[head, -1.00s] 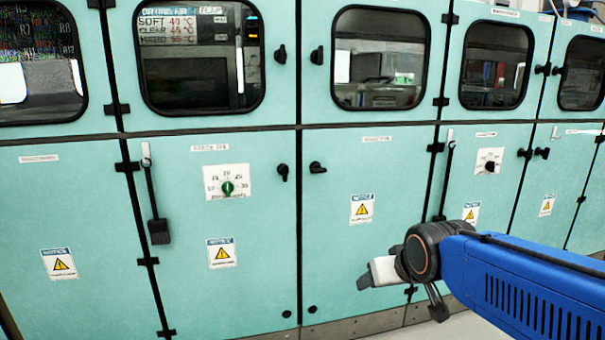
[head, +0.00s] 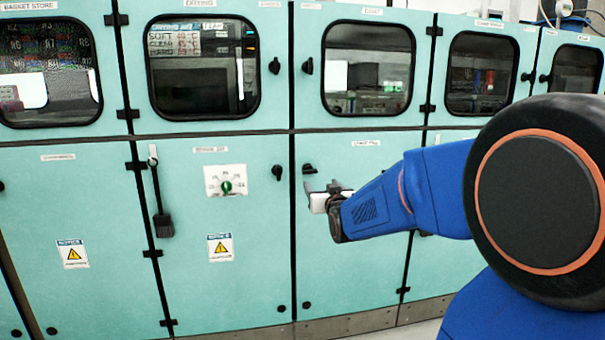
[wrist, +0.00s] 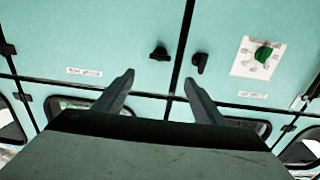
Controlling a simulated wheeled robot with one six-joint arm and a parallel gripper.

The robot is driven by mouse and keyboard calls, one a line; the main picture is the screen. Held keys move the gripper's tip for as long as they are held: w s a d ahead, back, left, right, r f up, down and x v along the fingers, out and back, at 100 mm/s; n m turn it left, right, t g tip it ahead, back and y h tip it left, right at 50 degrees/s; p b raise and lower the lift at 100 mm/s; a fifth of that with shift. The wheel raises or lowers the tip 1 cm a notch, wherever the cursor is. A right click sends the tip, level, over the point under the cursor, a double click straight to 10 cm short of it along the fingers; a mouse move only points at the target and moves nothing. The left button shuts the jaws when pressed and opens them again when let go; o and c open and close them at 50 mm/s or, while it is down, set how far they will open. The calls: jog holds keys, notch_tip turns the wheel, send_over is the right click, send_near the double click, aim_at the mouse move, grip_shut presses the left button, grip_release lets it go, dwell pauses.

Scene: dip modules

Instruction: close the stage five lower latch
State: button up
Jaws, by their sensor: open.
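Two black lower latches flank the seam between two teal lower doors. The right latch (head: 309,169) has its handle roughly level, pointing right. The left latch (head: 249,173), on the door with the green dial, has its handle pointing down. The label (head: 367,143) over the right door is too blurred to read surely. My gripper (head: 318,188) is open and empty, just below the right latch in the head view. The wrist view looks inverted; there the level latch (wrist: 159,53) lies beyond the gap between my fingertips (wrist: 159,77), and the other latch (wrist: 200,62) lies right of them.
The lower doors look flush. A green dial (head: 226,187) is on the left door, with a black-handled tool (head: 162,224) hanging at its left edge. Windowed upper doors (head: 368,68) run above. My arm covers the doors at right.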

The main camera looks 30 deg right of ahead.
aim_at(310, 172)
jog(key=x, duration=1.7)
jog(key=shift+f, duration=0.15)
jog(key=c, duration=1.1)
